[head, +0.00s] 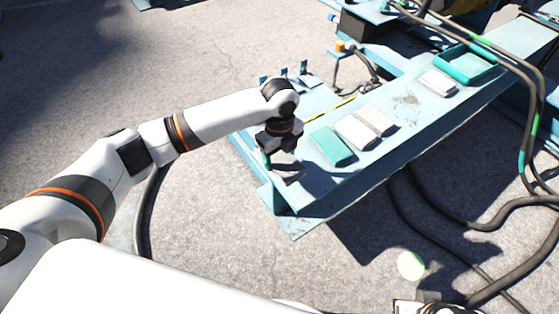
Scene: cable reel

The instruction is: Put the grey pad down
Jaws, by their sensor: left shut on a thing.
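My left gripper (280,148) points down over the near left end of the light blue bench (385,165). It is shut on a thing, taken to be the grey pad. A small grey shape (289,171) shows just under the fingers; I cannot tell clearly whether it is the pad or partly shadow, nor whether it touches the bench. My right gripper cannot be made out.
A teal block (332,146) lies just right of the gripper, with pale grey blocks (366,127) beyond it. Farther along are another pale block (438,82) and a teal tray (447,65). Thick black cables (500,211) run at the right. Small blue posts (303,68) stand behind the gripper.

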